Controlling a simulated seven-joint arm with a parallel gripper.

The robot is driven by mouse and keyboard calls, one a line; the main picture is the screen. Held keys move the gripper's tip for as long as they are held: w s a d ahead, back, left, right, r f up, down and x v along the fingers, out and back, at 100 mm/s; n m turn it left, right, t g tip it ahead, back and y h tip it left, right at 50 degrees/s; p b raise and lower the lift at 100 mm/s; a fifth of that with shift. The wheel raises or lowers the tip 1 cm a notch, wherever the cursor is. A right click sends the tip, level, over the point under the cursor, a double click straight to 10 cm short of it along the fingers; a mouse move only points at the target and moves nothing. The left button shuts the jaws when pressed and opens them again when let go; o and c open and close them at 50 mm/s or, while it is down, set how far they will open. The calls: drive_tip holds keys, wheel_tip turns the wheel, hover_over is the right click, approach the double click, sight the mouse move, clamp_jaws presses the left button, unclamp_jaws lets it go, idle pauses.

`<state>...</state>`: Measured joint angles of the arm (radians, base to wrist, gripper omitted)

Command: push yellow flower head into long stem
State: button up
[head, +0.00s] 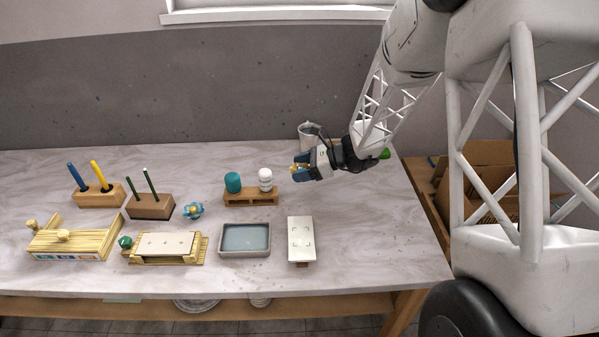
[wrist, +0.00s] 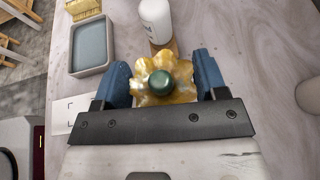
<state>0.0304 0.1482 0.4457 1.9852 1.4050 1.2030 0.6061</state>
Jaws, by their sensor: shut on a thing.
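My gripper (head: 301,169) is shut on the yellow flower head and holds it above the table's back right. In the wrist view the flower head (wrist: 149,97) has wavy yellow petals and a round green centre, and it sits between the two blue fingers. In the head view only a small yellow bit shows at the fingers. Two thin green stems (head: 150,183) stand in a brown wooden block (head: 150,208) at the left, well apart from my gripper. The right stem's top reaches higher than the left one's.
A wooden rack (head: 250,198) holds a teal bottle (head: 233,183) and a white bottle (head: 265,180). A grey tray (head: 245,252), a white plate (head: 301,238) and wooden fixtures line the front. A pen block (head: 100,198) stands far left.

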drive_tip(key=w+d+r+m+t+h, duration=0.6)
drive_tip(key=w+d+r+m, duration=0.1)
drive_tip(key=w+d+m, duration=0.15)
drive_tip(key=w+d+r+m+t+h, duration=0.6)
drive_tip(key=w+d+r+m, duration=0.15)
drive_tip(key=w+d, duration=0.2)
drive_tip(key=s+a+f+m+h, duration=0.1)
drive_tip(key=s+a, duration=0.1)
drive_tip(key=a, duration=1.5)
drive_tip(key=s+a+h, duration=0.1)
drive_tip(key=s+a, duration=0.1)
drive_tip(key=a, duration=1.5)
drive_tip(key=s+a, duration=0.8)
drive_tip(key=a, duration=0.6)
drive_tip(key=s+a, duration=0.9)
drive_tip(key=a, duration=0.5)
drive_tip(key=shift+s+r+m, duration=0.3)
drive_tip(key=shift+r, duration=0.15)
drive_tip(key=shift+f, duration=0.3)
